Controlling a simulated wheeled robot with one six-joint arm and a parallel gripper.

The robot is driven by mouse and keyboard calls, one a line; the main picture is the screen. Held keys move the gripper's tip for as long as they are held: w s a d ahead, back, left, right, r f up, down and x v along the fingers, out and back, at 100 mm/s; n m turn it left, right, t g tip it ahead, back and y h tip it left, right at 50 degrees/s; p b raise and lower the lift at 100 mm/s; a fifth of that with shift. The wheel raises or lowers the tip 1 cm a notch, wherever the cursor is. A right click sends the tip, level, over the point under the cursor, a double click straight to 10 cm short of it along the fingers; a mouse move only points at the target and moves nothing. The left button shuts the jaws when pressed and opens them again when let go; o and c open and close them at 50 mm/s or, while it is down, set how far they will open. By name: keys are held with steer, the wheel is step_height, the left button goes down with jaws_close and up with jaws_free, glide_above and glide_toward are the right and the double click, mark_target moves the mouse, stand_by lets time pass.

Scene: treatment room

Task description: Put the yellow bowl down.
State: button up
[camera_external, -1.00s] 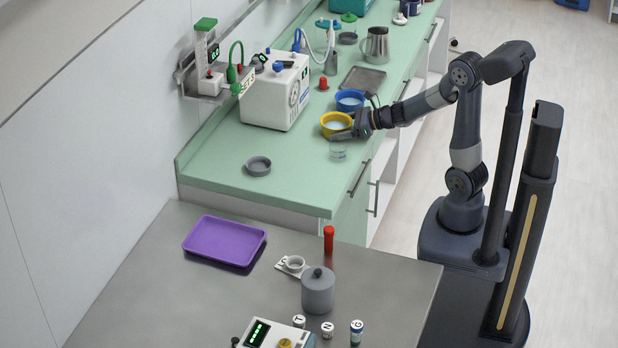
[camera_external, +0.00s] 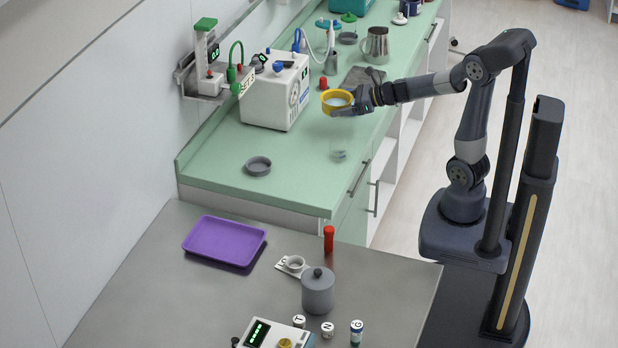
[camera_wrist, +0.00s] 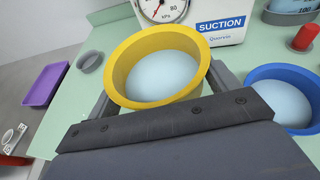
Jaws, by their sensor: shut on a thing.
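The yellow bowl (camera_external: 325,103) has a pale inside and is held up above the green counter (camera_external: 215,165). In the wrist view the yellow bowl (camera_wrist: 117,75) fills the upper middle, roughly upright, beyond the dark gripper body (camera_wrist: 165,125).
A blue bowl (camera_wrist: 265,88) stands right of the yellow one in the wrist view. The white suction unit (camera_external: 270,100) is to the left. A small grey dish (camera_external: 258,166) sits on the counter, with bare surface around it.

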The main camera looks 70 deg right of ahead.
steer(key=shift+r, duration=0.65)
steer(key=shift+w+a, duration=0.1)
steer(key=shift+w, duration=0.05)
steer(key=w+a+r+n+g+y, duration=0.1)
steer(key=w+a+n+g+y, duration=0.15)
steer(key=w+a, duration=0.45)
steer(key=w+a+r+n+g+y, duration=0.1)
steer(key=w+a+r+n+y, duration=0.2)
steer(key=a, duration=0.6)
steer(key=w+a+f+n+g+y, duration=0.1)
steer(key=w+a+n+g+y, duration=0.1)
steer(key=a, duration=0.7)
steer(key=w+a+f+n+g+y, duration=0.1)
steer(key=w+a+n+g+y, duration=0.15)
steer(key=a, duration=0.65)
steer(key=n+g+y+p, duration=0.1)
steer(key=n+g, duration=0.7)
glide_above(259, 289)
step_height(259, 289, down, 9)
step_height(259, 289, down, 4)
steer(key=shift+f, duration=2.6)
steer(key=o, duration=0.9)
steer(key=shift+r, duration=0.1)
